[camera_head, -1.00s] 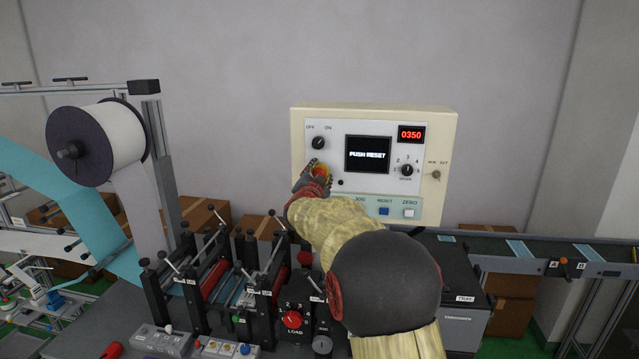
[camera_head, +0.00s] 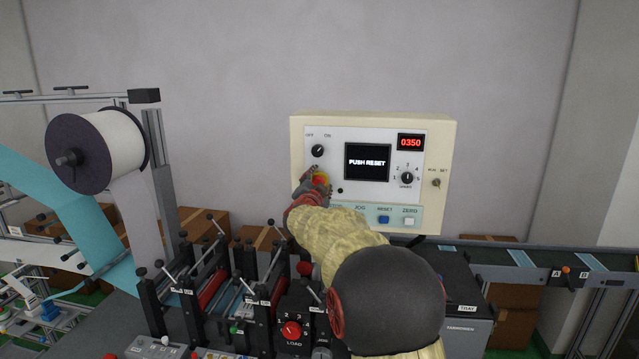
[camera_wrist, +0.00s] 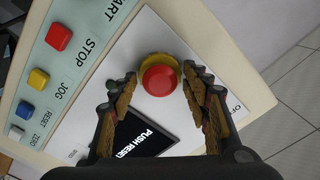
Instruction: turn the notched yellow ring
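The yellow ring (camera_wrist: 150,59) sits around the base of a round red button (camera_wrist: 159,81) on the white panel of the control box. The button covers much of it, and I cannot make out its notches. In the wrist view my gripper (camera_wrist: 159,76) is open, with one finger on each side of the ring and button. Gaps show between the fingertips and the ring, so I see no grip on it. In the head view my gripper (camera_head: 317,180) is at the left part of the panel and largely hides the ring.
The cream control box (camera_head: 447,150) carries a screen (camera_head: 367,161) reading PUSH RESET. An OFF/ON knob (camera_head: 317,151) is just above my gripper. A blue button (camera_head: 384,219) and a white button (camera_head: 409,221) are below right. Machine levers and rollers stand below left.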

